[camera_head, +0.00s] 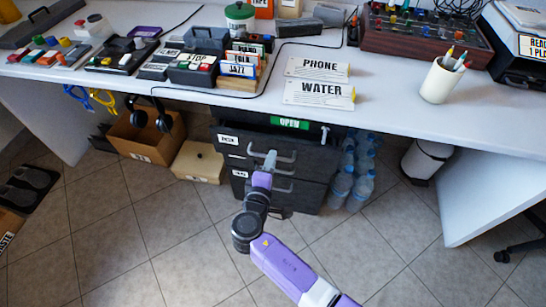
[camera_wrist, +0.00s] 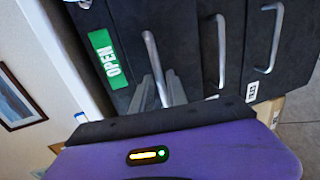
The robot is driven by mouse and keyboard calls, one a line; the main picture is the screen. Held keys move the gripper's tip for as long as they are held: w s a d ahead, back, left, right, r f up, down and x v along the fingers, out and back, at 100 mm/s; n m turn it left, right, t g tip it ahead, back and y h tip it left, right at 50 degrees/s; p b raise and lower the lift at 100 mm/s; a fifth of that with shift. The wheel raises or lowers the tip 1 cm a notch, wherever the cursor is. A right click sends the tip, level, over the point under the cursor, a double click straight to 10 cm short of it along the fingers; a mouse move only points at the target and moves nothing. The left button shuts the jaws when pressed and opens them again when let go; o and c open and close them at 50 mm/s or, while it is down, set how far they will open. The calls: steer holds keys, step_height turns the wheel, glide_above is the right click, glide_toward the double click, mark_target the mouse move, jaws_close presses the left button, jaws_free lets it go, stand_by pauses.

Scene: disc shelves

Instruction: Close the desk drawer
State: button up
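The dark desk drawer unit (camera_head: 228,160) stands under the white desk, with several metal bar handles on its front. Its top drawer (camera_head: 312,148) appears to stick out a little past the drawers below. In the wrist view, my gripper's grey fingers (camera_wrist: 160,88) lie around or beside the lower end of that handle (camera_wrist: 151,55). Whether they grip it is unclear.
Water bottles (camera_head: 361,170) stand right of the drawers. A cardboard box (camera_head: 140,140) with headphones and a beige box (camera_head: 198,162) stand to the left. The desk top (camera_head: 390,75) holds signs, a pen cup (camera_head: 440,80) and discs. The tiled floor (camera_head: 150,230) in front is clear.

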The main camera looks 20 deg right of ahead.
steer(key=shift+x, duration=1.1)
jaws_close()
stand_by(0.7)
